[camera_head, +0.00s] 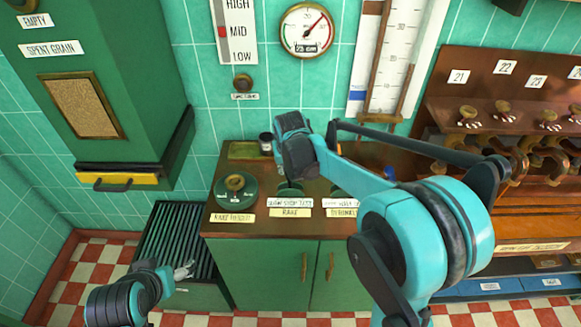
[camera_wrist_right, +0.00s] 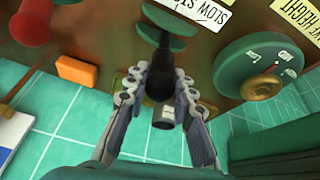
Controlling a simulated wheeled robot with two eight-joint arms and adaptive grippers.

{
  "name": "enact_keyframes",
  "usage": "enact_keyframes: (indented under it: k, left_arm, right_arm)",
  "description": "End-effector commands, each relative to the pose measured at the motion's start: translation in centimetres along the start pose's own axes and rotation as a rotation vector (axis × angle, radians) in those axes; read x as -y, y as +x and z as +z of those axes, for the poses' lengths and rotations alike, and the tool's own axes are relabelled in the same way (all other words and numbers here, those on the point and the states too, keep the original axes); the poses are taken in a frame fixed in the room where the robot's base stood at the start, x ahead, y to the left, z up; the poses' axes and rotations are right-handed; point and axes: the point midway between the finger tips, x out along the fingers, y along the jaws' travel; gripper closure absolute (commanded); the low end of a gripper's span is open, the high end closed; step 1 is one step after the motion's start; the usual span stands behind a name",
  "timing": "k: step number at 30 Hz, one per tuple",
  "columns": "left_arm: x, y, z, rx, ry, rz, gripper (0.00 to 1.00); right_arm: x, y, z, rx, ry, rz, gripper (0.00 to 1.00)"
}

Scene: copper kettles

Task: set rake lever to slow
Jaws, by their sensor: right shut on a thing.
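The rake lever's green base (camera_head: 290,187) shows on the wooden counter, behind its "SLOW STOP FAST" label (camera_head: 289,202) and the "RAKE" label. My right gripper (camera_head: 291,160) hides most of the lever in the head view. In the right wrist view, the dark rake lever (camera_wrist_right: 160,75) rises from its green base (camera_wrist_right: 168,28) between the fingers of my right gripper (camera_wrist_right: 158,88), which is shut on it. The exact lever setting cannot be read. My left gripper (camera_head: 184,270) is low at the left, over the dark grate; its fingers are too small to judge.
A green rake height dial (camera_head: 236,190) sits left of the lever; it also shows in the right wrist view (camera_wrist_right: 262,68). A small dark jar (camera_head: 266,143) stands behind. An orange block (camera_wrist_right: 85,70) lies nearby. A shelf of copper pipes (camera_head: 520,150) stands at the right.

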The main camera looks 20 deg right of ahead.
Motion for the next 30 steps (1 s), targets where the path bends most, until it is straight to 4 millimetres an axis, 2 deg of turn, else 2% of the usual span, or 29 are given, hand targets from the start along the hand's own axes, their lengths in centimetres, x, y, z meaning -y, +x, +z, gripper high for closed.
enact_keyframes:
  k: [6,10,23,24,25,26,30]
  left_arm:
    - [0.0,-0.6,-0.4,0.0,0.0,0.0,0.23]
    - [0.0,-0.3,-0.2,0.0,0.0,0.0,0.23]
    - [0.0,-0.3,-0.2,0.0,0.0,0.0,0.23]
    - [0.0,-0.3,-0.2,0.0,0.0,0.0,0.23]
    - [0.0,-0.3,-0.2,0.0,0.0,0.0,0.23]
    - [0.0,-0.3,-0.2,0.0,0.0,0.0,0.23]
    - [0.0,-0.3,-0.2,0.0,0.0,0.0,0.23]
  right_arm:
    - [3.1,0.5,-0.4,0.046,-0.096,0.209,1.0]
    - [4.3,1.1,-0.4,0.07,-0.14,0.322,1.0]
    - [4.7,1.2,-0.3,0.083,-0.158,0.378,1.0]
    - [4.7,1.2,-0.3,0.083,-0.158,0.377,0.65]
    - [4.7,1.2,-0.3,0.083,-0.158,0.377,0.57]
    - [4.7,1.2,-0.3,0.083,-0.158,0.377,0.55]
    - [4.7,1.2,-0.4,0.082,-0.157,0.377,0.55]
